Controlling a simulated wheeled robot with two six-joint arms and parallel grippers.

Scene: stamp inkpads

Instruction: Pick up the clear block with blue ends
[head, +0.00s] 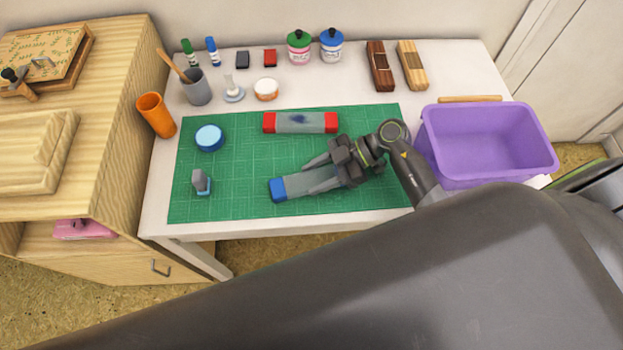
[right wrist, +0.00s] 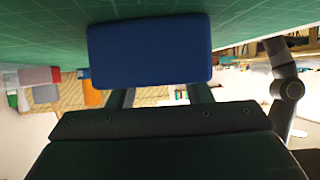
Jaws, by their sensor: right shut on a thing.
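The clear block with blue ends (head: 298,183) lies at the front middle of the green cutting mat (head: 235,170). Its left blue end shows in the head view; its right end is hidden under my gripper. My right gripper (head: 322,174) comes in from the right and is shut on the block, its fingers along the block's sides. In the right wrist view a blue end (right wrist: 150,50) fills the upper middle, in front of the gripper. I cannot tell whether the block is off the mat. My left gripper is not in view.
A clear block with red ends (head: 300,122) lies just behind. A blue round pad (head: 209,138) and a small grey-blue stamp (head: 201,182) are on the mat's left. A purple bin (head: 485,145) stands at right; bottles and inkpads line the back.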

